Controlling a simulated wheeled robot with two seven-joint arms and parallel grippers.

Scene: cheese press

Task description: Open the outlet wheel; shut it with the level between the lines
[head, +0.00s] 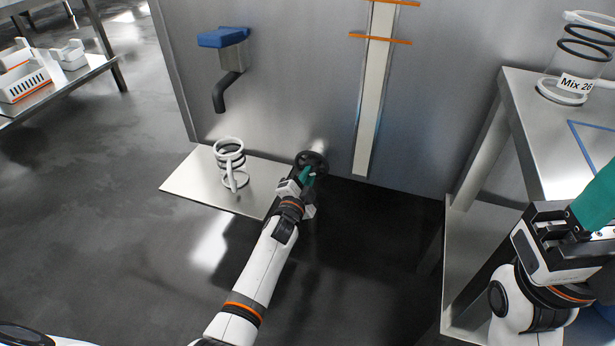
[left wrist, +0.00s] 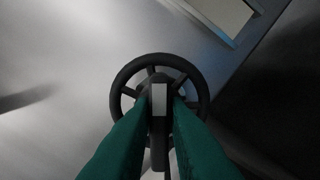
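The dark outlet wheel (head: 312,163) is low on the grey steel wall. My left gripper (head: 307,176) is at it; in the left wrist view its green fingers (left wrist: 160,110) lie on both sides of a dark bar with a pale patch across the wheel (left wrist: 119,75), apparently closed on it. A tall cream gauge strip (head: 372,110) runs up the wall. It has a lower orange line (head: 380,39) and an upper orange line (head: 400,2); I cannot make out a level edge. My right gripper (head: 592,208) is at the right edge, its fingertips cut off.
A blue-topped fitting with a dark spout (head: 226,92) is above a ringed clear jug (head: 230,165) on a low steel shelf (head: 190,185). A jar labelled "Mix 26" (head: 572,85) stands on the right-hand table (head: 545,150). White bins (head: 22,85) are at far left.

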